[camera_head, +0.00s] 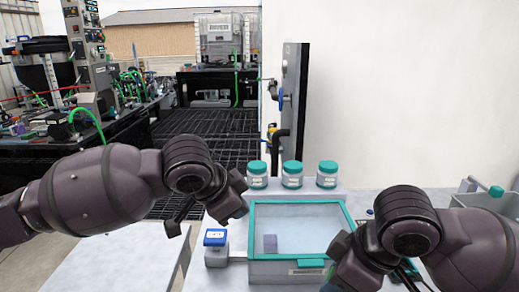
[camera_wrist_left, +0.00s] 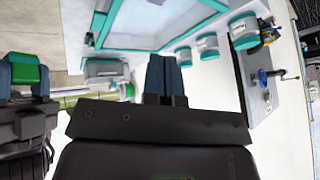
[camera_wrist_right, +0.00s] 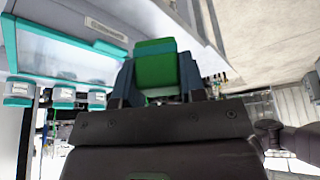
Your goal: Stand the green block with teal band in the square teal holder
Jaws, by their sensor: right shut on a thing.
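The green block with a teal band (camera_wrist_right: 156,66) is between the fingers of my right gripper (camera_wrist_right: 158,85) in the right wrist view. That gripper is shut on it. The block also shows at the left edge of the left wrist view (camera_wrist_left: 27,70). In the head view my right arm hides the block. My left gripper (camera_wrist_left: 166,75) has its fingers together with nothing visible between them. I cannot make out the square teal holder for certain in any view.
A clear-walled tote with a teal rim (camera_head: 347,222) stands in the middle of the bench, with a purple block (camera_head: 270,243) seen in it. Several teal-lidded jars (camera_head: 292,176) stand behind it. A small blue-topped container (camera_head: 215,250) stands left of it. A grey bin (camera_head: 480,200) is at right.

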